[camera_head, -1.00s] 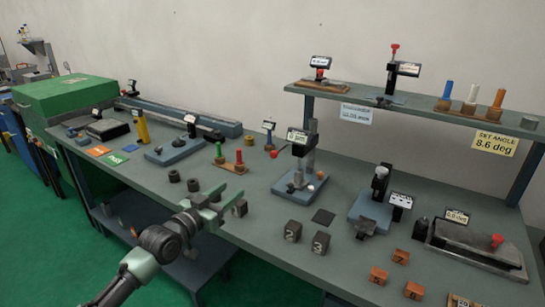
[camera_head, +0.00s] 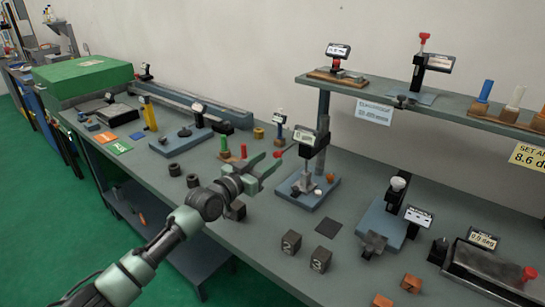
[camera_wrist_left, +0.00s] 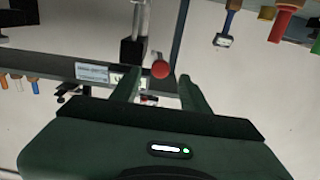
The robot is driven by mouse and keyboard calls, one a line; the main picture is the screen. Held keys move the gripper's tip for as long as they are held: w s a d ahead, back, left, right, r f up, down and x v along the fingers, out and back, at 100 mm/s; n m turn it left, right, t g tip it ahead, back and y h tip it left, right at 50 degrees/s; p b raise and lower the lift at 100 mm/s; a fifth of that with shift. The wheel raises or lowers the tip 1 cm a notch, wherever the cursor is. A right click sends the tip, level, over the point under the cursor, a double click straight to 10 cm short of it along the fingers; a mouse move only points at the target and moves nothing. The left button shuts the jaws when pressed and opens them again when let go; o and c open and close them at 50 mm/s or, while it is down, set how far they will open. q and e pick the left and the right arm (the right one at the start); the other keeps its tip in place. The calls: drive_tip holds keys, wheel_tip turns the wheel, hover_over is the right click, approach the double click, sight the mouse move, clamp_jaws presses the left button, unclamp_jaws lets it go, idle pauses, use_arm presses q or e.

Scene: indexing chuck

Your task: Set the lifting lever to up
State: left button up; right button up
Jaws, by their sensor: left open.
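The lifting lever's red ball knob (camera_head: 279,154) sticks out to the left of a measuring stand (camera_head: 322,140) with a small display, on a blue base on the bench. My left gripper (camera_head: 270,163) is open and empty, with its green fingers pointing at the knob. In the left wrist view the red knob (camera_wrist_left: 160,69) shows between the two fingertips (camera_wrist_left: 160,82), with gaps to both sides. I cannot tell how far in front of the fingertips it is. The lever's rod is hardly visible. My right gripper is not in view.
Green and red pegs (camera_head: 225,148) stand left of the gripper. Dark numbered blocks (camera_head: 291,243) lie in front of the stand. Another blue-based device (camera_head: 385,225) stands to the right. A raised shelf (camera_head: 385,92) runs along the back right.

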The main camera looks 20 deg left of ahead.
use_arm(q)
drive_tip(key=shift+x, duration=1.15)
drive_tip(key=shift+w+f, duration=0.1)
drive_tip(key=shift+w, duration=0.1)
drive_tip(key=c, duration=1)
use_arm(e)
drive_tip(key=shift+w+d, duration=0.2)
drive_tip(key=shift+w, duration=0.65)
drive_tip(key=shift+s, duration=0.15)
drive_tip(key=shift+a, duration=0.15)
